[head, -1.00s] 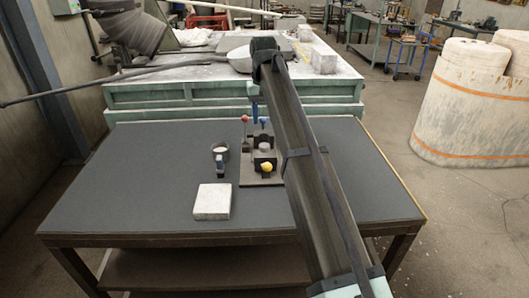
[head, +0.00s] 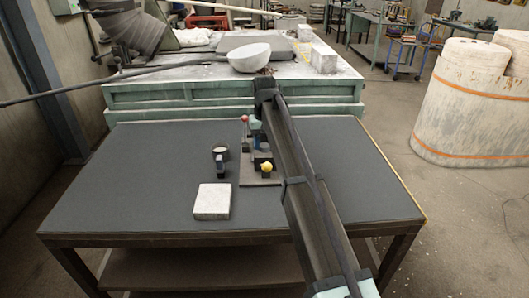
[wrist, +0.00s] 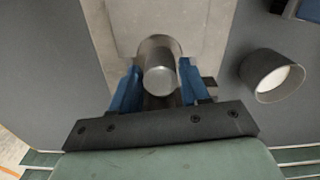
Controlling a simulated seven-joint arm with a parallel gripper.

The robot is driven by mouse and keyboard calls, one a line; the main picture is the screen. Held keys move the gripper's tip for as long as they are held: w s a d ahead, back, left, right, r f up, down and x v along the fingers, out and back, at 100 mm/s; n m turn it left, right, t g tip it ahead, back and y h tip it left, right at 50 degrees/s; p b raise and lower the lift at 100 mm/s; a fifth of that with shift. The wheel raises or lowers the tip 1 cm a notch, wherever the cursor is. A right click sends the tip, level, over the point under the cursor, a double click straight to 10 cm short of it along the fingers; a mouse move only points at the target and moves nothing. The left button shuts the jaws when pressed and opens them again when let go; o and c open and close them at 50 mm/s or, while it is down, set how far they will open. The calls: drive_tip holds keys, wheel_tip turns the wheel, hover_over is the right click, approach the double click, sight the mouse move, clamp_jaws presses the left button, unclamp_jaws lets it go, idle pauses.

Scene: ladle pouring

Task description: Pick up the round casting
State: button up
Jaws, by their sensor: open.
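The round casting (wrist: 160,79) is a grey metal cylinder. In the wrist view it stands between the two blue fingers of my gripper (wrist: 160,68), which is open. One finger is on each side of it; I cannot tell whether either touches. In the head view my arm and gripper (head: 254,138) are over the fixture, and the casting is hidden or too small to make out there.
The fixture's base plate (head: 246,177) carries a red-knobbed post (head: 245,118) and a yellow knob (head: 266,167). A ladle cup (head: 220,153) with pale contents stands to the left; it also shows in the wrist view (wrist: 273,76). A white block (head: 212,202) lies in front. The table's left side is clear.

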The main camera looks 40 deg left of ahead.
wheel_tip(320, 180, down, 2)
drive_tip(key=shift+f, duration=0.2)
drive_tip(key=c, duration=0.8)
drive_tip(key=shift+r, duration=0.15)
